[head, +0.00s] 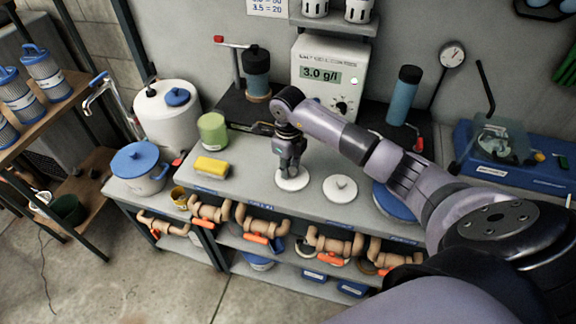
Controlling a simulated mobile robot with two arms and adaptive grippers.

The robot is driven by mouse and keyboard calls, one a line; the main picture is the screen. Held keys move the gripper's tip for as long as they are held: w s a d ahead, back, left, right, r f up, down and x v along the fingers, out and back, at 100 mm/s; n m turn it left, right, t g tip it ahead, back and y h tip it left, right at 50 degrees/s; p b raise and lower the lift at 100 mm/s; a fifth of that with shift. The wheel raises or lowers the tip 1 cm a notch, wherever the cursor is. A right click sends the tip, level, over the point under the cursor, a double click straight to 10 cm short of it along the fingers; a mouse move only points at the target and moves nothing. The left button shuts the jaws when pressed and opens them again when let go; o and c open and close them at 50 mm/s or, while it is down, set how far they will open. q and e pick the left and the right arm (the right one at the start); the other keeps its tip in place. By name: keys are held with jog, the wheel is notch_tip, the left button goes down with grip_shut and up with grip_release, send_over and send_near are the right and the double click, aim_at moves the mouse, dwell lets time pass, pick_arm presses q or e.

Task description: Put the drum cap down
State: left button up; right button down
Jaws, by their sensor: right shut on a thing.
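My right gripper (290,170) points straight down over the front part of the grey bench (242,183). It is shut on the top of a round white cap (293,183), which looks like the drum cap. The cap lies flat and level, at or very near the bench top; I cannot tell whether it touches. The fingers hide the middle of the cap. A white drum (168,125) with a blue cap (178,97) stands at the back left. My left gripper is not in view.
A similar white knobbed lid (340,188) lies just right of the held cap. A blue round lid (393,203) is partly behind my arm. A yellow sponge (211,167) and green jar (212,132) stand left. The meter (325,75) is behind. Bench is clear between sponge and cap.

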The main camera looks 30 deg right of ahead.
jog(key=c, duration=1.9)
grip_release()
jog(key=shift+f, duration=0.15)
jog(key=o, duration=0.5)
jog(key=shift+r, duration=0.55)
notch_tip(320, 180, up, 11)
jog(key=b, duration=0.3)
jog(key=shift+r+b, duration=0.15)
jog(key=shift+b, duration=0.15)
